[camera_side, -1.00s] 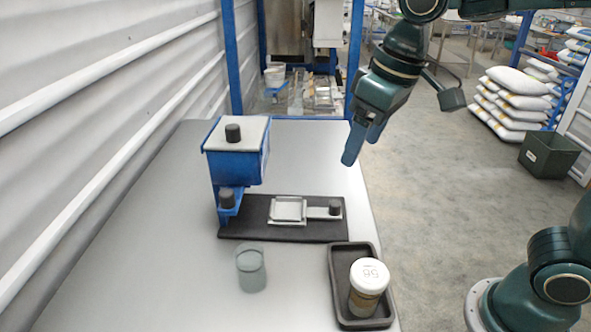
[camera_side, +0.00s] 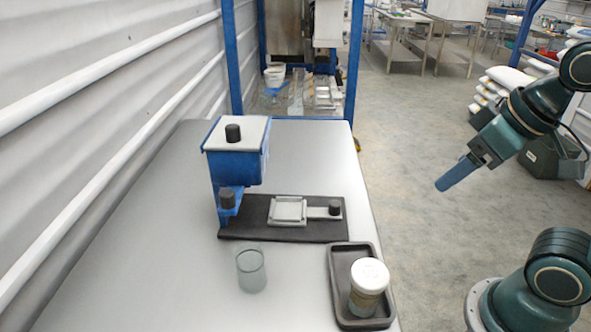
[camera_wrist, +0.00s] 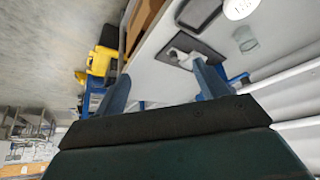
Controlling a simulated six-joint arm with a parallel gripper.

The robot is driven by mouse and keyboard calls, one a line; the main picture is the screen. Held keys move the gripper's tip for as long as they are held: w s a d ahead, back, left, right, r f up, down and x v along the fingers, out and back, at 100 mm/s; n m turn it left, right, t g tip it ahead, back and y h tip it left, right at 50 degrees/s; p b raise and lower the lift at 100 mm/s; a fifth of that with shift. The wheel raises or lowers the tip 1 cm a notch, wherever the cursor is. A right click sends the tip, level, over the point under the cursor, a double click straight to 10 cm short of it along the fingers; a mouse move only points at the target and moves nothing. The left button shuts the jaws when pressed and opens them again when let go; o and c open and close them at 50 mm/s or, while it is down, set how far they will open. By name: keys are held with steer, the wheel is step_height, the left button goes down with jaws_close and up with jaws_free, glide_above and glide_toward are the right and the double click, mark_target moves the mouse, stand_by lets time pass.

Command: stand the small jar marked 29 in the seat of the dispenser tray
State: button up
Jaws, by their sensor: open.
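A small jar (camera_side: 367,290) with a white lid stands upright in a dark shallow tray (camera_side: 338,262) at the table's front right. Its number is too faint to read now; its white lid also shows in the wrist view (camera_wrist: 238,8). The dispenser tray (camera_side: 290,210) is a pale square frame with a black-knobbed slide, lying empty on a black base plate (camera_side: 262,232) beside the blue hopper (camera_side: 237,163). My gripper (camera_side: 441,186) is open and empty, off to the right of the table and above the floor. Both fingers show apart in the wrist view (camera_wrist: 162,88).
A clear glass beaker (camera_side: 251,270) stands on the table left of the dark tray. The table (camera_side: 165,250) is bare along its left side. A corrugated wall runs along the left. Blue posts (camera_side: 357,60) rise behind the table.

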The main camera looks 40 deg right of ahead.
stand_by(0.3)
steer(key=m+y, duration=1.3)
steer(key=m, duration=1)
glide_toward(251, 269)
steer(key=shift+w+d+r, duration=0.1)
steer(key=shift+w+d, duration=0.3)
steer(key=shift+d, duration=0.3)
steer(key=shift+w+d+r, duration=0.1)
steer(key=shift+w+d, duration=0.3)
steer(key=shift+d, duration=0.25)
steer(key=shift+f+x, duration=0.15)
steer(key=shift+x, duration=2)
steer(key=shift+f+x, duration=0.1)
steer(key=shift+x, duration=2.05)
steer(key=shift+f, duration=0.1)
